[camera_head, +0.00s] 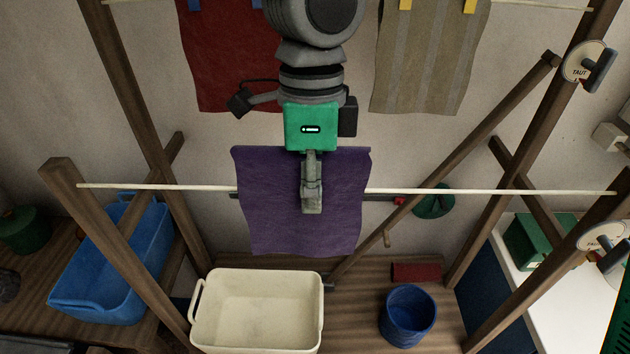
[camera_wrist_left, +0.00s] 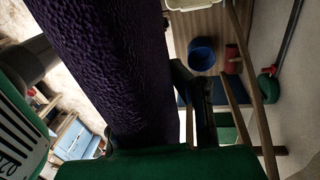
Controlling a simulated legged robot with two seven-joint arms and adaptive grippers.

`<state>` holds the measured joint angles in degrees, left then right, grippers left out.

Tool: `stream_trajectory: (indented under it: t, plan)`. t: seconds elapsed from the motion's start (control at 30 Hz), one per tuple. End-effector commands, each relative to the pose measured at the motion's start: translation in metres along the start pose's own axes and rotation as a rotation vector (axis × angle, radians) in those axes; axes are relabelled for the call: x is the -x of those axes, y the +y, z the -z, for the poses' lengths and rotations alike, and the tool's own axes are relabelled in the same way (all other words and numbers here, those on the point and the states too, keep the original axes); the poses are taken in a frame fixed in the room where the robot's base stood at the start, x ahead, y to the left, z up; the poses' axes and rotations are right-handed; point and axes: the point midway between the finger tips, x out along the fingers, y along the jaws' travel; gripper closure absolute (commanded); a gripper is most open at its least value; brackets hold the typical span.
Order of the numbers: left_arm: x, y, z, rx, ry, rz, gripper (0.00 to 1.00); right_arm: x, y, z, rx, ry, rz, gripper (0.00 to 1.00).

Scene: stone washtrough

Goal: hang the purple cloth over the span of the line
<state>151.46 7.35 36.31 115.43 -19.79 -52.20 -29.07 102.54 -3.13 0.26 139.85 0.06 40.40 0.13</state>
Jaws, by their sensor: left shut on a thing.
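The purple cloth (camera_head: 270,215) hangs spread out at the middle of the head view. My left gripper (camera_head: 312,205) is shut on it near the middle of its upper part. The cloth hides the middle of the near white line (camera_head: 480,191), and its top edge shows above the line's level. I cannot tell whether the cloth touches the line or only hangs in front of it. In the left wrist view the cloth (camera_wrist_left: 110,60) fills a broad band close to the camera. My right gripper is not in view.
Wooden posts (camera_head: 110,235) carry the line. A red cloth (camera_head: 225,70) and a striped beige cloth (camera_head: 425,60) hang behind on a far line. Below stand a cream tub (camera_head: 205,315), a blue bucket (camera_head: 408,318) and a blue basket (camera_head: 85,290). Tension handles marked TAUT (camera_head: 598,237) sit at right.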

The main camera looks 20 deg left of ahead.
Motion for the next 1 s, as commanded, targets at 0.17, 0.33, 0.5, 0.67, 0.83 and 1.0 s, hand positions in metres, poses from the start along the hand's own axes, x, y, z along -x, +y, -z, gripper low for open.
stream_trajectory:
  t: [0.17, 0.33, 0.5, 0.67, 0.83, 1.0]
  plan:
    - [-0.017, -0.002, 0.001, 0.0, -0.001, -0.001, 1.0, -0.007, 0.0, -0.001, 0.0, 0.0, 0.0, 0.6]
    - [-0.03, -0.004, 0.0, 0.0, -0.001, -0.001, 1.0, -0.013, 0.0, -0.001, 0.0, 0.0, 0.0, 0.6]
    - [-0.041, -0.006, 0.0, 0.001, -0.002, -0.001, 1.0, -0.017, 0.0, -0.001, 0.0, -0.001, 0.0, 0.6]
    - [-0.048, -0.007, 0.0, 0.001, 0.0, -0.001, 1.0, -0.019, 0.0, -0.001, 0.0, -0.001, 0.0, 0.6]
    - [-0.05, -0.007, 0.0, 0.0, 0.0, 0.0, 1.0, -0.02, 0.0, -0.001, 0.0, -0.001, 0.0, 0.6]
    - [-0.05, -0.007, 0.0, 0.0, 0.0, 0.0, 1.0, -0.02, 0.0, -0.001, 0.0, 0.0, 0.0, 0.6]
